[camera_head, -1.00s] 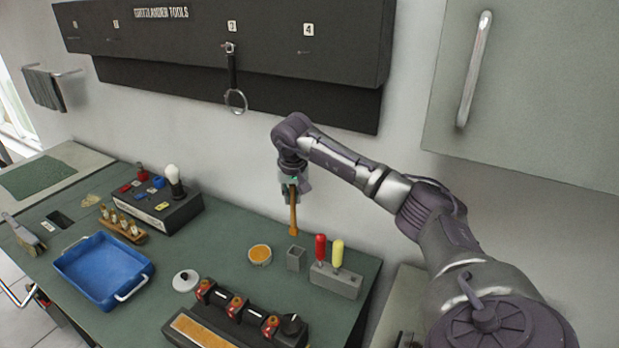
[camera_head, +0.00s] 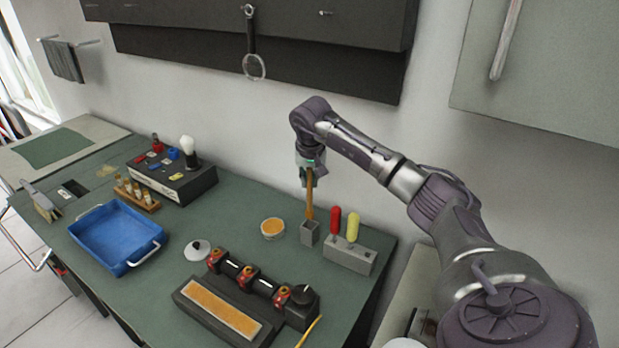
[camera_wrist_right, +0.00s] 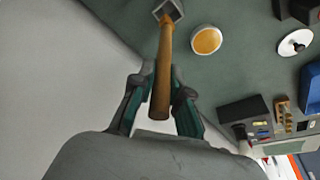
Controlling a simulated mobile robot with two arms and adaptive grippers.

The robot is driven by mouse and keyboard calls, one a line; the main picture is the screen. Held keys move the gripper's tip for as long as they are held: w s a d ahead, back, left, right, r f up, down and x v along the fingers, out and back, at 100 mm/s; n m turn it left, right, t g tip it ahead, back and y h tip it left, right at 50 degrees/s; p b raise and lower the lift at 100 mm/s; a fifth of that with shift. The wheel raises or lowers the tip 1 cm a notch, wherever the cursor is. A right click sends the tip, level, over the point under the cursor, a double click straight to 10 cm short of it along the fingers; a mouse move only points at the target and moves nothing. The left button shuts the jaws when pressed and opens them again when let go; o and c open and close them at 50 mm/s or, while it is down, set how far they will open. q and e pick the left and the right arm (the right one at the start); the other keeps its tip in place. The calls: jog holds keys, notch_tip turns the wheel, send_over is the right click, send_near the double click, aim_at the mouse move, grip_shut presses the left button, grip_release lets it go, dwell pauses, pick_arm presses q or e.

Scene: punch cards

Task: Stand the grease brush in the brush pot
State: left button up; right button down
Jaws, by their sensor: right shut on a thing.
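My right gripper (camera_head: 308,181) is shut on the grease brush (camera_head: 309,200), an orange-brown wooden handle hanging about upright below the fingers. The brush pot (camera_head: 310,236) is a small grey square cup standing on the bench right under the brush. The brush's lower end meets the pot's mouth in the head view. In the right wrist view the brush (camera_wrist_right: 165,55) runs between the fingers (camera_wrist_right: 160,88) toward the pot (camera_wrist_right: 172,8), its far end overlapping the opening. How deep it sits inside is hidden. My left gripper is not in view.
A grey block with red and yellow handles (camera_head: 348,255) stands close right of the pot. A round tin of orange stuff (camera_head: 272,228) is to its left. A black device with red-orange parts (camera_head: 250,285) lies in front. A blue tray (camera_head: 115,236) is further left.

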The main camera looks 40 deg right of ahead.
aim_at(310, 198)
jog(key=shift+f+b, duration=1.2)
jog(key=shift+f, duration=1.1)
jog(key=shift+f+b, duration=0.6)
jog(key=shift+f, duration=0.5)
jog(key=c, duration=1.1)
grip_release()
jog(key=shift+r, duration=0.1)
jog(key=v, duration=1.2)
